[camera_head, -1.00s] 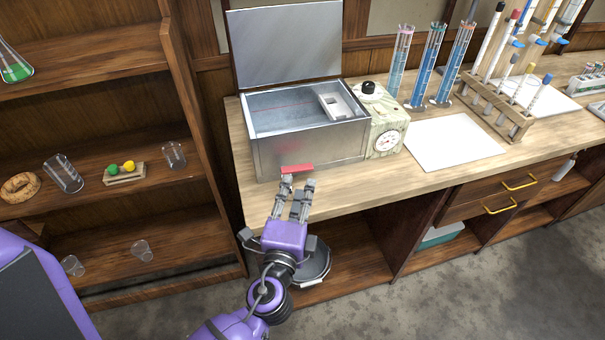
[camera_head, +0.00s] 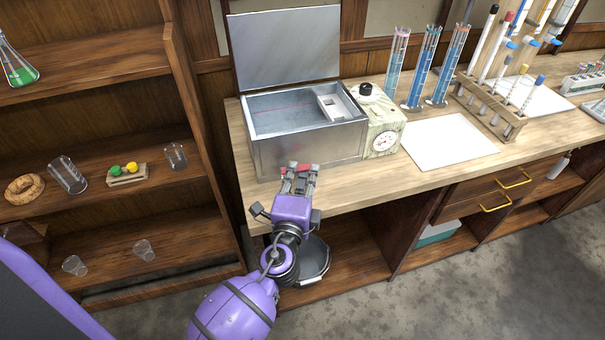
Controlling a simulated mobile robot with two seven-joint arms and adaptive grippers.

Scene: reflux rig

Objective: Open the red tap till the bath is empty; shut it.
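The metal bath (camera_head: 305,150) stands at the left end of the bench with its lid (camera_head: 285,45) raised. Its inside looks grey-blue, and I cannot make out a liquid level. The red tap (camera_head: 303,167) is low on the bath's front, partly hidden by my fingers. My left gripper (camera_head: 299,176) is at the tap, its fingers apart and overlapping the handle, with red showing between them. I cannot tell whether they touch it. My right gripper is not in view.
A dark grey basin (camera_head: 316,262) sits below the bench edge, partly behind my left arm. A control box with a dial (camera_head: 383,141) adjoins the bath. Blue-filled cylinders (camera_head: 422,66), a white mat (camera_head: 446,142) and a wooden rack (camera_head: 490,108) stand to the right.

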